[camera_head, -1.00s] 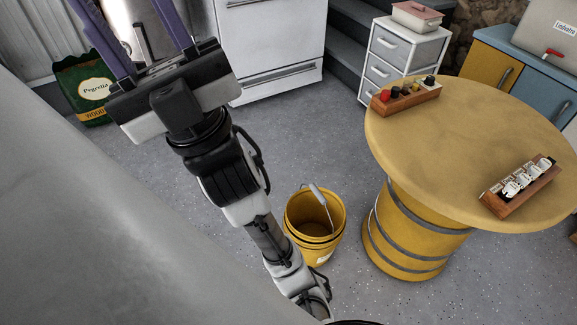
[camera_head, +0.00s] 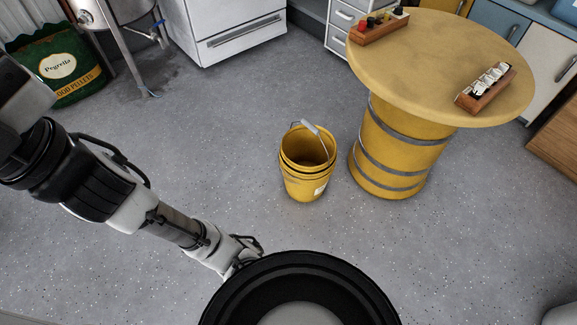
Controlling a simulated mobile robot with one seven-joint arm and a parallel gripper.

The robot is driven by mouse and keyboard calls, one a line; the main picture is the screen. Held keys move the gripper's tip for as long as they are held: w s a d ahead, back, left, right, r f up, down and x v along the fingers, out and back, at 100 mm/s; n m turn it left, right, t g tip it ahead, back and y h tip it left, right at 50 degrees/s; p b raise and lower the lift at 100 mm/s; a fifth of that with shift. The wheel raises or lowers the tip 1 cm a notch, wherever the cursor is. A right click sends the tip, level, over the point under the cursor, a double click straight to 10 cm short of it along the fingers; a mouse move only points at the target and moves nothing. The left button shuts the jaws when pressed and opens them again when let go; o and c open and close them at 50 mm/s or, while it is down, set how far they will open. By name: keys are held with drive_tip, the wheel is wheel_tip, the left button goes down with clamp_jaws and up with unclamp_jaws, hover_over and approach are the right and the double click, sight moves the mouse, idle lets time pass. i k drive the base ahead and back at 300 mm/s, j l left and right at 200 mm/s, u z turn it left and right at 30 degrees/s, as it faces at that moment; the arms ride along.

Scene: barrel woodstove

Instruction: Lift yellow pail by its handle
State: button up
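The yellow pail (camera_head: 304,182) stands upright on the grey speckled floor near the middle of the head view. Its wire handle is raised above the rim, with a light grey grip (camera_head: 310,128) at its top. The inside that shows looks empty. My arm stretches to the left edge, well away from the pail. My gripper's fingers are outside the frame, so I cannot see whether they are open or shut. Nothing touches the pail or its handle.
A round yellow barrel table (camera_head: 420,85) stands close right of the pail, with two wooden racks (camera_head: 380,28) (camera_head: 487,88) on top. A pellet bag (camera_head: 62,68), a metal vessel on legs and a white appliance (camera_head: 235,28) stand behind. Floor around the pail's front is clear.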

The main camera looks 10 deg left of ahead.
sight(304, 151)
drive_tip(key=i+l+u, duration=0.15)
drive_tip(key=i+l, duration=0.15)
drive_tip(key=i, duration=0.25)
drive_tip(key=i+l+u, duration=0.15)
drive_tip(key=i+l, duration=0.25)
drive_tip(key=i, duration=0.15)
